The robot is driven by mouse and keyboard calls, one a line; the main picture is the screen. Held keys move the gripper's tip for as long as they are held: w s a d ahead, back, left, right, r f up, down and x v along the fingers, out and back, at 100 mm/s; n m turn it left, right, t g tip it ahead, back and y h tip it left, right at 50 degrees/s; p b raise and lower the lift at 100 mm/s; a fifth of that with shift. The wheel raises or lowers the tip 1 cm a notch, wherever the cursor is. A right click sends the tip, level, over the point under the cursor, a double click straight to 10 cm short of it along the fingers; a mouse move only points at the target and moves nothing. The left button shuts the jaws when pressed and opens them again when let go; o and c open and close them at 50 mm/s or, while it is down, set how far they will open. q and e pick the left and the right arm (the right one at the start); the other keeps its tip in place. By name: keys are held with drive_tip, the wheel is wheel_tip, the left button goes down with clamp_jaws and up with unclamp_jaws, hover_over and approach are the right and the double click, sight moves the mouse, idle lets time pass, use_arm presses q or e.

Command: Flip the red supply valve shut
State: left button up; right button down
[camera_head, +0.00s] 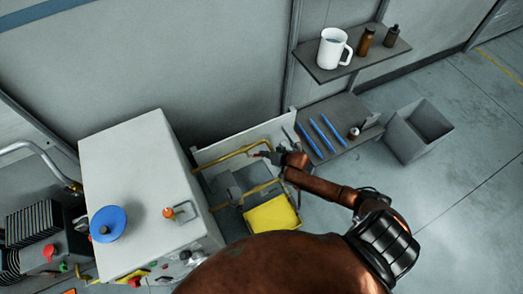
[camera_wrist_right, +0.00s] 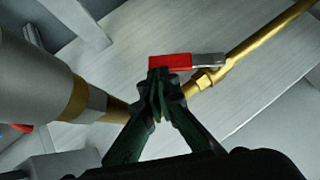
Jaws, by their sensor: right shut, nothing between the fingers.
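The supply valve has a flat lever with a red grip (camera_wrist_right: 170,62) and a bare metal end. The metal end meets a brass fitting (camera_wrist_right: 207,79) on a brass pipe. In the wrist view the lever lies level across the picture, at a slant to the pipe. My right gripper (camera_wrist_right: 158,88) is shut and empty, with its fingertips right at the red grip and overlapping its lower edge. I cannot tell whether they touch. In the head view my right gripper (camera_head: 272,156) is at the pipe panel, and the lever is too small to make out clearly. My left gripper is not in view.
A yellow tray (camera_head: 271,214) lies just below the gripper. A white cabinet (camera_head: 140,160) with a blue disc (camera_head: 108,223) stands left. A low shelf with blue sticks (camera_head: 322,137) and a grey bin (camera_head: 398,135) are right. A wall shelf holds a white mug (camera_head: 332,48).

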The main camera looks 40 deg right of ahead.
use_arm(q)
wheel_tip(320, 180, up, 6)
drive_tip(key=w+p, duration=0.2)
drive_tip(key=p, duration=0.4)
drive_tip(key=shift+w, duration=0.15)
use_arm(e)
drive_tip(key=s+d+r, duration=0.5)
drive_tip(key=s+r, duration=0.2)
drive_tip(key=r, duration=0.2)
drive_tip(key=shift+s, duration=0.4)
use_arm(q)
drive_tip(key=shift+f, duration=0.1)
use_arm(e)
drive_tip(key=shift+r, duration=0.1)
